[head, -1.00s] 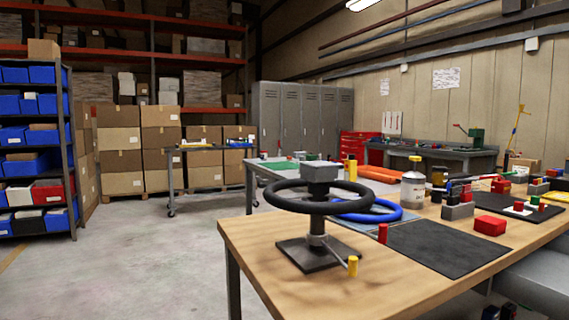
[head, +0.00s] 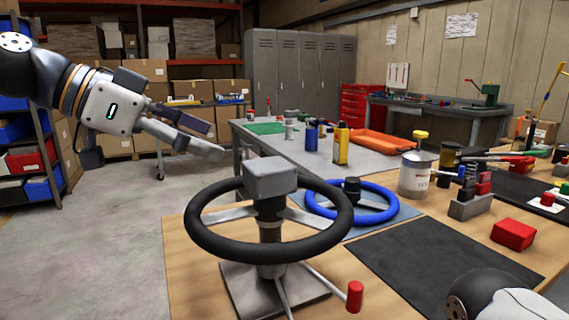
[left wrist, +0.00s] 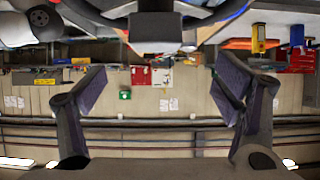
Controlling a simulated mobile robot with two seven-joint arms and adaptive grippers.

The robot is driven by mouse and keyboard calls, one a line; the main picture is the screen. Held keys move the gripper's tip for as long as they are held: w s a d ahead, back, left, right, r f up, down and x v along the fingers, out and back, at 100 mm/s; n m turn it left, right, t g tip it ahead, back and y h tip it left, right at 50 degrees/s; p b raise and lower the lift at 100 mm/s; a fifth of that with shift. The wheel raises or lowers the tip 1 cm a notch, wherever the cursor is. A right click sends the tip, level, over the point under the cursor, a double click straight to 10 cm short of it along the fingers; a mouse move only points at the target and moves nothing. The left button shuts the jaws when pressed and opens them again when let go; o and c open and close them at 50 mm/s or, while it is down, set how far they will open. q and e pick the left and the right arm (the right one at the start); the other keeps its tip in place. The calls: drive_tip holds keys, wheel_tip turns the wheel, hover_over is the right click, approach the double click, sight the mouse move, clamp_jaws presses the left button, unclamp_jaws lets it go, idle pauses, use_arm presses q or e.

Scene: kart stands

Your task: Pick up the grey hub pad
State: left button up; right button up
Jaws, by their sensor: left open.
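The grey hub pad (head: 270,178) is a block with rounded edges on top of the centre hub of a black steering wheel (head: 205,247). The wheel is mounted on a stand with a dark square base plate on the wooden table. In the left wrist view the hub pad (left wrist: 155,32) shows at the top centre, beyond the fingers. My left gripper (head: 205,142) is open and empty, up and to the left of the hub pad and apart from it. Part of my right arm shows at the lower right; its gripper is out of frame.
A blue wheel (head: 375,214) lies just behind the black one. A red-tipped lever (head: 355,296) sticks out beside the stand. A dark mat (head: 440,265), a white can (head: 414,176) and a red box (head: 513,235) are to the right. Open floor is at the left.

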sight(257, 165)
use_arm(q)
drive_tip(key=x, duration=1.1)
drive_tip(key=shift+s+d+f, duration=0.15)
drive_tip(key=shift+d, duration=0.05)
drive_tip(key=shift+a, duration=0.1)
drive_tip(key=c, duration=1.3)
